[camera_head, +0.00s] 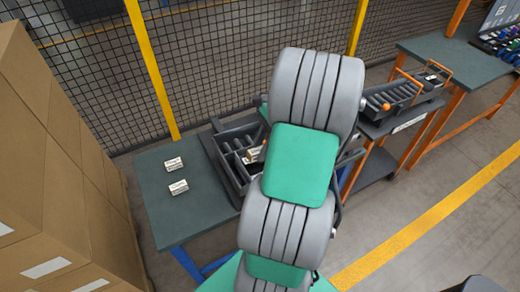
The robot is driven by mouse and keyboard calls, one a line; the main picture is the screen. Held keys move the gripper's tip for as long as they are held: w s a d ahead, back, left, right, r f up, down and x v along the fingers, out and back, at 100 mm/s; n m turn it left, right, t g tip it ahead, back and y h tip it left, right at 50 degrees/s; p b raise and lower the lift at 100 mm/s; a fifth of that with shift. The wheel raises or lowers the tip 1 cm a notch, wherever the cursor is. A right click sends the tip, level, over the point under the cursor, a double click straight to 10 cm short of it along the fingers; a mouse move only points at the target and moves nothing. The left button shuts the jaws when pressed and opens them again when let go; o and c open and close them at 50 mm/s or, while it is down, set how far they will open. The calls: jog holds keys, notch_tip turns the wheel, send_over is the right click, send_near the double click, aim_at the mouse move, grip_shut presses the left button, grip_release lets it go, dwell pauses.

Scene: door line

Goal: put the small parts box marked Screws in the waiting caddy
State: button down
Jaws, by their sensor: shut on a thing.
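Two small white boxes lie on the left table, one further back (173,163) and one nearer (178,187). Their dark markings are too small to read, so I cannot tell which is marked Screws. A dark caddy with several compartments (228,134) stands on the same table, its right part hidden behind my arm. Something small and pale shows inside it next to my arm. A second dark rack (405,92) with an orange handle stands on a cart at the right, with a small white box (432,77) at its far end. My gripper is hidden behind my arm.
The left table (155,210) has bare surface around the two boxes. Stacked cardboard boxes (60,180) stand close on its left. A mesh fence with yellow posts (153,70) runs behind.

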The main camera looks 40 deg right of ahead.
notch_tip(320, 180, down, 2)
jog(key=shift+f+b, duration=0.2)
jog(key=shift+b, duration=0.95)
jog(key=shift+f+b, duration=0.3)
jog(key=shift+f, duration=0.6)
jog(key=c, duration=1.1)
grip_release()
jog(key=shift+o, duration=0.2)
jog(key=shift+r, duration=0.1)
jog(key=w+a+r+p+v, duration=0.1)
jog(key=a+p+v, duration=0.2)
jog(key=p+v, duration=1)
jog(key=shift+v, duration=1.15)
